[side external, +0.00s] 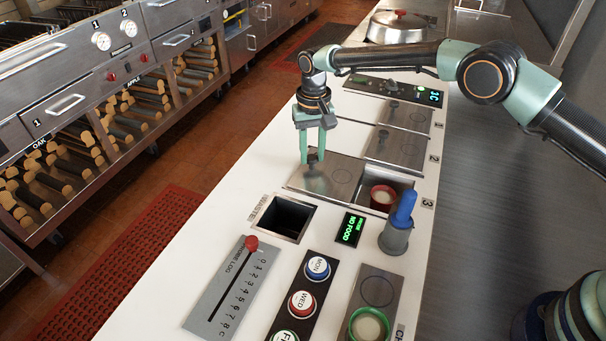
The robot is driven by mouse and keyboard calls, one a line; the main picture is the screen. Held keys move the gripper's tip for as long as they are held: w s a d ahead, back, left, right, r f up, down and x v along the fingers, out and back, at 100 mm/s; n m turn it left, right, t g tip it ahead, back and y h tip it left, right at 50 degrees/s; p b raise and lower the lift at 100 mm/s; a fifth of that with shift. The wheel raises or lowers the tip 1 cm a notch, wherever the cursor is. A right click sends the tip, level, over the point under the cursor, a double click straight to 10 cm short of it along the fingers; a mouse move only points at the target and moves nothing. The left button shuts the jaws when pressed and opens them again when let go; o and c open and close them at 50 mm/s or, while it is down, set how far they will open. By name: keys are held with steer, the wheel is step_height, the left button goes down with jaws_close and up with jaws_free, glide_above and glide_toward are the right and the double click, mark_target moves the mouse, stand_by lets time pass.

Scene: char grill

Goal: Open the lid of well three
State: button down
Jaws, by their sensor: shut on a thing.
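Well three (405,187), by the label 3, shows an open square recess on its right side. A red-rimmed round tub (383,198) stands inside it. The flat metal lid (342,186) lies to the left of that opening, level with the counter, and covers none of the visible recess. My gripper (315,157) points down over the left part of the lid. Its green fingers are shut on the lid's small dark knob (313,165), which they partly hide.
A blue-handled tool (399,222) stands in a grey holder just in front of the well. A square waste hole (285,217) is at the left. Closed lids of wells 1 and 2 (397,147) lie behind. A domed steel cover (401,27) stands at the far end.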

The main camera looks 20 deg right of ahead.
steer(key=shift+w, duration=0.2)
steer(key=c, duration=0.6)
jaws_free()
steer(key=shift+r, duration=0.15)
step_height(320, 180, up, 12)
steer(key=shift+f, duration=0.1)
